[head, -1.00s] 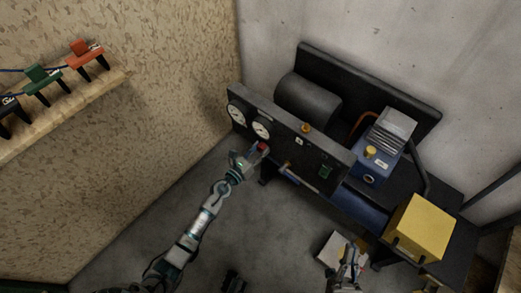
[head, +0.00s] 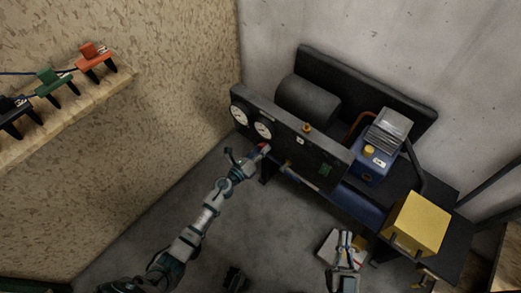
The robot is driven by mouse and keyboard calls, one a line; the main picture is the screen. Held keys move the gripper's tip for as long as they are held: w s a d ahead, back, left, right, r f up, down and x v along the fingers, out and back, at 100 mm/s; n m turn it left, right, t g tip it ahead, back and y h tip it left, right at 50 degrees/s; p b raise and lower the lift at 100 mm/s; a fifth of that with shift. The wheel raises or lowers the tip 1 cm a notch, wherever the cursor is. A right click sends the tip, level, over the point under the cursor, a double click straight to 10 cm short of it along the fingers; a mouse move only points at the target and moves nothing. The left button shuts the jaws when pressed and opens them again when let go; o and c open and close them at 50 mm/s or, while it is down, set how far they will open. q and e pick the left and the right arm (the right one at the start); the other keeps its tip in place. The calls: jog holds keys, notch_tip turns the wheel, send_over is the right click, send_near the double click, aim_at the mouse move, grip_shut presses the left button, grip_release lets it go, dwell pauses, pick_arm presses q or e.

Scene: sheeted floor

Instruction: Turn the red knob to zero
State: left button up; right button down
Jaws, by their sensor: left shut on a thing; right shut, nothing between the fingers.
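The red knob (head: 265,148) sits on the front of the dark panel (head: 309,153), below two round white gauges (head: 263,130). My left gripper (head: 258,153) reaches up from the lower left and is shut on the red knob. The fingers cover most of the knob, so its pointer and marks cannot be read. My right gripper (head: 345,240) is low in the picture, shut and empty, in front of a white box-like thing on the floor.
The panel belongs to a bench with a black cylinder (head: 308,99), a blue machine (head: 375,160) and a yellow box (head: 416,224). A wooden shelf (head: 78,108) with coloured clamps is on the left wall. Bare floor (head: 130,255) lies around my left arm.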

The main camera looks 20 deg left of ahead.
pick_arm(q)
jog(key=n, duration=0.1)
jog(key=n+p, duration=0.1)
jog(key=n, duration=0.1)
jog(key=shift+w+a+r, duration=0.1)
jog(key=shift+a+r, duration=0.1)
jog(key=shift+r, duration=0.05)
jog(key=n, duration=0.2)
jog(key=shift+n+p, duration=0.3)
jog(key=shift+p, duration=0.05)
jog(key=shift+f+n+p, duration=0.1)
jog(key=shift+n+p, duration=0.3)
jog(key=shift+n, duration=0.7)
jog(key=shift+f+n+p, duration=0.15)
jog(key=shift+n+p, duration=0.15)
jog(key=shift+n, duration=0.8)
pick_arm(e)
notch_tip(320, 180, down, 8)
jog(key=d+g+h, duration=0.1)
jog(key=g, duration=0.5)
jog(key=shift+s+h, duration=0.2)
jog(key=shift+h, duration=0.1)
jog(key=shift+d+r, duration=0.1)
pick_arm(q)
jog(key=shift+a, duration=0.1)
